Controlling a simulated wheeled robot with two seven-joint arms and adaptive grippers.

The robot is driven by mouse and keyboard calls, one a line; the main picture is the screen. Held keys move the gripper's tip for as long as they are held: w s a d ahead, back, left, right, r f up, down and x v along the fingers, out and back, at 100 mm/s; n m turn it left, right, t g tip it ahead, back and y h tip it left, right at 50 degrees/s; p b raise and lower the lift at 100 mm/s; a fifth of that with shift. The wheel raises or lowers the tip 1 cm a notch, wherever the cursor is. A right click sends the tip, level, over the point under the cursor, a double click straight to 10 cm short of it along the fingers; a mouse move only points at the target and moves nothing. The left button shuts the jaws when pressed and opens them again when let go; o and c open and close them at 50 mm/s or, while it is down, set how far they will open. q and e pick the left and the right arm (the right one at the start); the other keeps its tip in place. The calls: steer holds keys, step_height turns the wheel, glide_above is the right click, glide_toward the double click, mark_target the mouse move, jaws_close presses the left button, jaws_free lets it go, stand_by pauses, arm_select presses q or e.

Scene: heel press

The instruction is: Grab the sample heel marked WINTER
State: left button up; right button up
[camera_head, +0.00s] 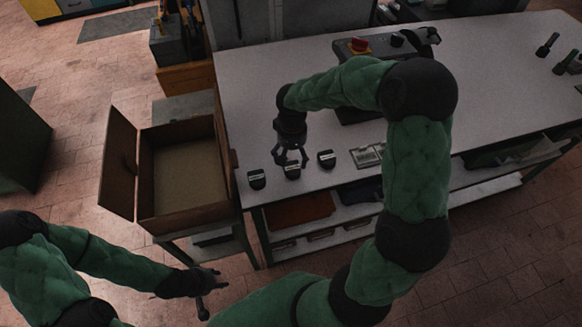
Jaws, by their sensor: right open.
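Three small dark heels with pale labels stand in a row near the table's front left edge: a left heel (256,180), a middle heel (292,173) and a right heel (326,160). The label lettering is too small to read, so I cannot tell which is marked WINTER. My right gripper (291,161) is open and points down right at the middle heel, its fingers apart above or around it; I cannot tell whether they touch. My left gripper (213,293) is low in front of the table, away from the heels, its fingers spread and empty.
An open wooden box (190,215) with its lid swung left stands left of the table (260,95). A small grey tray (366,156) lies right of the heels. A dark press with a red button (359,45) stands behind my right arm. Dark green-black tools (547,45) are far right.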

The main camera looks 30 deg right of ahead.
mark_target(292, 168)
steer(key=shift+s+f, duration=0.1)
steer(key=shift+f, duration=0.6)
steer(key=shift+w+f, duration=0.2)
steer(key=shift+f, duration=0.35)
steer(key=shift+d+f+b, duration=0.2)
steer(key=shift+f+b, duration=0.2)
steer(key=shift+f, duration=2.15)
steer(key=c, duration=1.1)
